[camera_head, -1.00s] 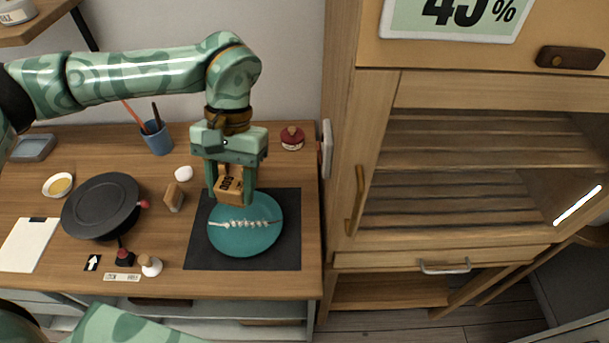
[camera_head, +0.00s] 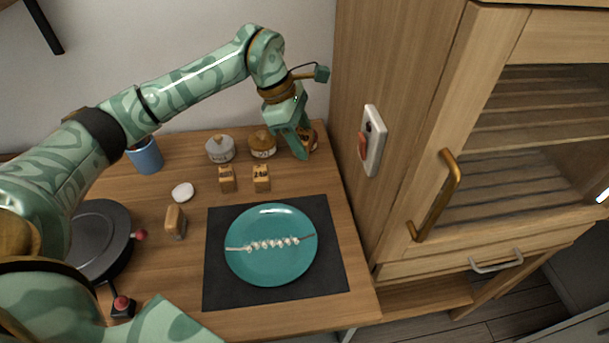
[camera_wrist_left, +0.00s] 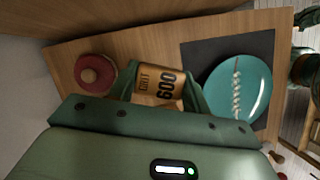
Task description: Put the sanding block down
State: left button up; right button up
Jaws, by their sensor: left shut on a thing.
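The sanding block (camera_wrist_left: 160,84), tan with "GRIT 600" on its face, is between the fingers of my left gripper (camera_head: 302,150) in the wrist view. My left gripper is shut on it over the back right of the bench, beyond the plate. In the head view the gripper largely hides the block, and I cannot tell whether it touches the bench. Two similar tan blocks, one on the left (camera_head: 227,179) and one on the right (camera_head: 262,179), stand side by side left of the gripper. My right gripper is not in view.
A teal plate (camera_head: 270,271) with a pale beaded seam lies on a dark mat (camera_head: 225,296). Grey-lidded (camera_head: 220,150) and gold-lidded (camera_head: 262,145) jars stand at the back. A red-lidded jar (camera_wrist_left: 95,73) is beside the held block. A wooden cabinet (camera_head: 400,120) borders the bench's right.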

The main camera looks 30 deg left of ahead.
aim_at(309, 178)
pick_arm(q)
notch_tip(309, 178, down, 9)
jog(key=shift+r+b, duration=0.2)
jog(key=shift+b, duration=0.65)
jog(key=shift+r, duration=0.1)
jog(key=o, duration=0.5)
jog(key=shift+c, duration=0.2)
jog(key=o, duration=0.4)
